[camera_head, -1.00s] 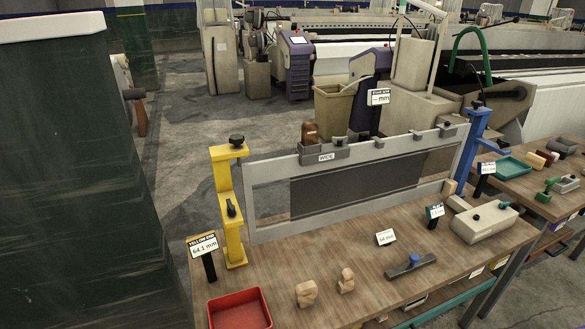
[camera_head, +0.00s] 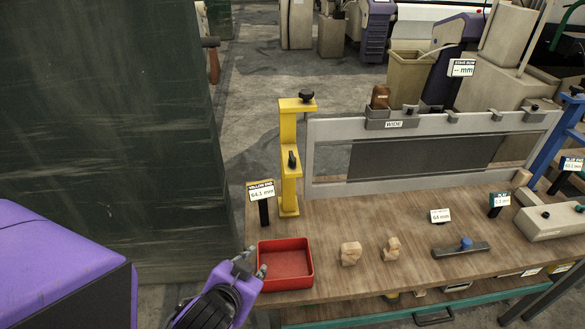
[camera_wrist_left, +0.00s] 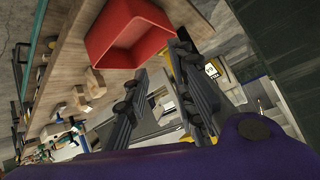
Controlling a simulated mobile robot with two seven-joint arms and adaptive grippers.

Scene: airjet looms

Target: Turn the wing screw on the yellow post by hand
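The yellow post (camera_head: 289,185) stands upright at the left end of the grey frame in the head view. A black screw with a wing-like head (camera_head: 292,159) sits partway up the post, and a black knob (camera_head: 306,97) sits on its top arm. My left gripper (camera_head: 252,267) is at the table's left front corner, beside the red tray, in front of and below the post, touching neither screw. In the left wrist view its two fingers (camera_wrist_left: 160,92) are spread apart with nothing between them. My right gripper is not in view.
The red tray (camera_head: 285,286) lies between my gripper and the blocks (camera_head: 351,253). A sign reading 64.1 mm (camera_head: 262,191) stands just left of the post. The grey frame (camera_head: 330,190) extends right. A dark green panel (camera_head: 110,140) stands at left, with open floor between.

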